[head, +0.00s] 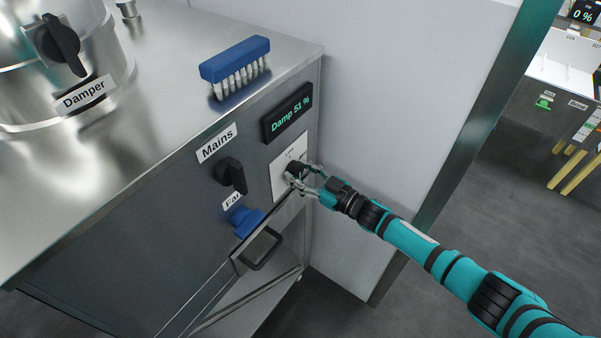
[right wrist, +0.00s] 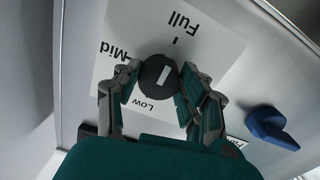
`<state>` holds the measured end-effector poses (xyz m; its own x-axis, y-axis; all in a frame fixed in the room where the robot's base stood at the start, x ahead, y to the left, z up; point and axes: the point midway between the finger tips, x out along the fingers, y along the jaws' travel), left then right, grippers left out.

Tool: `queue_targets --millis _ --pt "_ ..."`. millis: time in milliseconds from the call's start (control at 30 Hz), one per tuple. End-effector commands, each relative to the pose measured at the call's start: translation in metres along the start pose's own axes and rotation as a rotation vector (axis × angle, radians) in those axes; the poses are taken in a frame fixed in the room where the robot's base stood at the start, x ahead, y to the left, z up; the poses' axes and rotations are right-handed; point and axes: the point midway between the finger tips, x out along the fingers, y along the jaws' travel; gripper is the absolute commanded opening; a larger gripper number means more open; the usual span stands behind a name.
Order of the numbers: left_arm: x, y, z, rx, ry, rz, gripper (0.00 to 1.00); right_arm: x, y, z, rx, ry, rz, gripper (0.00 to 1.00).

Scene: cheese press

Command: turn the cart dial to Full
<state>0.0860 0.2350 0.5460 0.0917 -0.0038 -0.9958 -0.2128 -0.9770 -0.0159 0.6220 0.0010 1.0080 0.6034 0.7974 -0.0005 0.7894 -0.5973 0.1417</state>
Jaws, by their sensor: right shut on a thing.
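The cart dial is a small dark round knob (head: 294,167) on a white plate (head: 277,180) on the cart's front. In the right wrist view the dial (right wrist: 158,80) has a white mark on its face, and the plate (right wrist: 105,78) reads Full, Mid and Low, upside down. The mark lies roughly along the line between Low and Full; which end is the pointer I cannot tell. My right gripper (head: 301,172) is shut on the dial, with one finger at either side in the right wrist view (right wrist: 158,90). My left gripper is out of view.
Beside the plate are a black Mains knob (head: 230,175), a blue knob (head: 245,220) and a dark handle (head: 262,250). A display (head: 287,114) reads "Damp 51 %". A blue brush (head: 235,66) and a steel vessel (head: 60,55) stand on the cart top (head: 170,95).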

Motion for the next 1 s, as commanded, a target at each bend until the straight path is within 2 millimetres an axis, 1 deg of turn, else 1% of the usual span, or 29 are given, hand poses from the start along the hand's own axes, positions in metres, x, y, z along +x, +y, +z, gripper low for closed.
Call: queue_targets --millis 33,67,200,233,467,567,667,1000 --pt "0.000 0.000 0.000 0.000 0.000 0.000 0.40 -0.001 -0.001 0.002 0.003 -0.003 0.000 0.09" --pt "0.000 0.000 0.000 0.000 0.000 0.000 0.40 -0.001 0.000 0.002 0.003 -0.003 0.001 0.44" --pt "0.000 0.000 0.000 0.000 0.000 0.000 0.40 -0.001 0.000 0.001 0.002 -0.003 0.000 0.62" --pt "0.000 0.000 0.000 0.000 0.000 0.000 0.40 -0.001 0.000 0.001 0.002 -0.002 0.000 0.65" --pt "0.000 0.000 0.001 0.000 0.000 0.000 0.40 0.000 0.000 0.001 0.001 -0.001 0.000 0.65" --pt "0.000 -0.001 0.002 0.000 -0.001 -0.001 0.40 -0.005 0.000 0.001 0.001 -0.001 0.000 0.65" --pt "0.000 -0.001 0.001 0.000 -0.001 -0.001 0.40 -0.017 0.000 0.002 0.001 -0.003 0.001 0.65" --pt "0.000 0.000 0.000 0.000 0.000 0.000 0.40 -0.088 0.000 0.002 0.002 -0.004 0.001 0.65"
